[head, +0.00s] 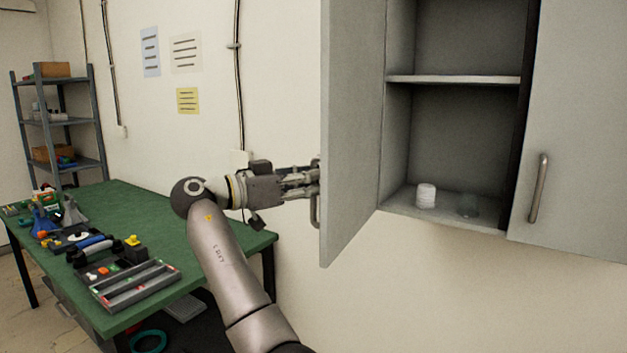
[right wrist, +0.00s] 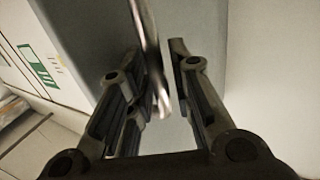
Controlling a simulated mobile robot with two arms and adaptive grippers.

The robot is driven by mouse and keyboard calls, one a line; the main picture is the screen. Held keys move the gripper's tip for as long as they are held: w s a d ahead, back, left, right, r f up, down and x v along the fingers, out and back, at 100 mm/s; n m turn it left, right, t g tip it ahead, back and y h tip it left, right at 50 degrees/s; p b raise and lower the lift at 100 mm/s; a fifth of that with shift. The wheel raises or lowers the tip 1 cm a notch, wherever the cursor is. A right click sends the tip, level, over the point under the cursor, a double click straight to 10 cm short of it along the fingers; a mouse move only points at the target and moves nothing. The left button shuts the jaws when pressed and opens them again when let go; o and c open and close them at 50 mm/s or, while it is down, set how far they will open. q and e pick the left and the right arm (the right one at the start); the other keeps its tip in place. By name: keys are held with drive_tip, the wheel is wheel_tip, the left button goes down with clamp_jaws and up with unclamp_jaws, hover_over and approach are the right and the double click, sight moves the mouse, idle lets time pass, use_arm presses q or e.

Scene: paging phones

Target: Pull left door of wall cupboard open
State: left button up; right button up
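The grey wall cupboard (head: 455,130) is at the right of the head view. Its left door (head: 352,130) stands well open, swung out towards me, and the shelves behind it show. The door's metal handle (head: 315,207) is on its outer face, near the free edge. My right gripper (head: 311,182) is at that handle. In the right wrist view the handle (right wrist: 149,40) passes between the fingers of my right gripper (right wrist: 160,55), nearer the left finger. The fingers are apart, with a gap on the right side. My left gripper is not in view.
The cupboard's right door (head: 575,130) is shut. A white container (head: 426,196) and a clear glass (head: 467,205) stand on the lower shelf. A green table (head: 110,205) with trays and tools is at the left, before a shelf rack (head: 60,120).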

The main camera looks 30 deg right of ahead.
drive_tip(key=a, duration=1.1)
drive_tip(key=shift+w+a, duration=0.15)
drive_tip(key=shift+w, duration=0.25)
